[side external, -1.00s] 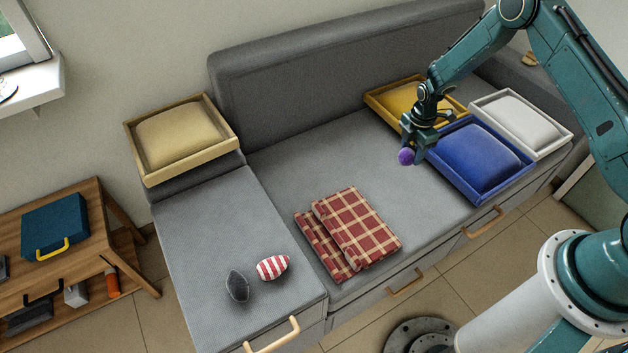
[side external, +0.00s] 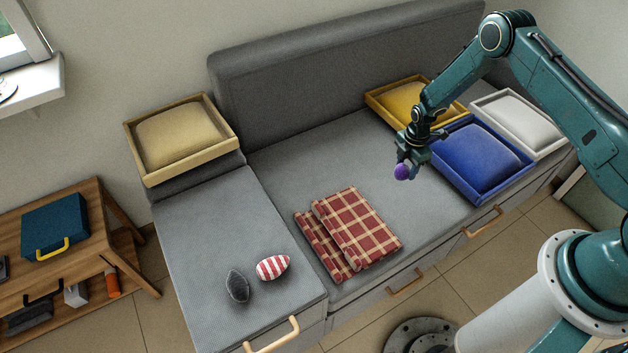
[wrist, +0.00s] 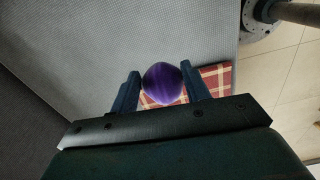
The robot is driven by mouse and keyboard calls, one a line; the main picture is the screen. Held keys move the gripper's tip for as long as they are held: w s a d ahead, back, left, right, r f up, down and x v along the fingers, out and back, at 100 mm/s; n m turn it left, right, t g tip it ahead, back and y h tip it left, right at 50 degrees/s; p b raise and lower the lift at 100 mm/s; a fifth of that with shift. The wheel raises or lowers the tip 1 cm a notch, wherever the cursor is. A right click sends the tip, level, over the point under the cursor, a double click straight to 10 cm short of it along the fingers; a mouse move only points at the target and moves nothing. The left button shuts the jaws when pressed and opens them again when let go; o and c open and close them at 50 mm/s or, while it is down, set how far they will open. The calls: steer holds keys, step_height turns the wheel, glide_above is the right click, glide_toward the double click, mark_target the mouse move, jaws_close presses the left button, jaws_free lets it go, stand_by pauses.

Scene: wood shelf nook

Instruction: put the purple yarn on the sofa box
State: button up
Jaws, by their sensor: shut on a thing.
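The purple yarn (side external: 402,172) is a small round ball held between the fingertips of my gripper (side external: 408,165). In the wrist view the yarn (wrist: 162,83) sits between the two dark fingers of my gripper (wrist: 161,88), which are shut on it. In the side view it is over the grey seat of the sofa box (side external: 300,165), left of the blue tray; how high above the seat I cannot tell exactly. The sofa box has a grey backrest and drawers with wooden handles along its front.
A folded red plaid blanket (side external: 357,232) lies on the seat. A striped oval (side external: 273,267) and a dark grey oval (side external: 237,285) lie at the left. Cushioned trays are blue (side external: 478,160), yellow (side external: 400,100), white (side external: 520,120) and tan (side external: 180,138). The seat's middle is clear.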

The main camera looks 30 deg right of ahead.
step_height(320, 180, down, 9)
steer(key=shift+r, duration=0.15)
stand_by(0.4)
steer(key=shift+f, duration=2.2)
steer(key=shift+f, duration=0.15)
steer(key=o, duration=1)
step_height(320, 180, up, 14)
steer(key=shift+f, duration=0.25)
steer(key=shift+r, duration=0.15)
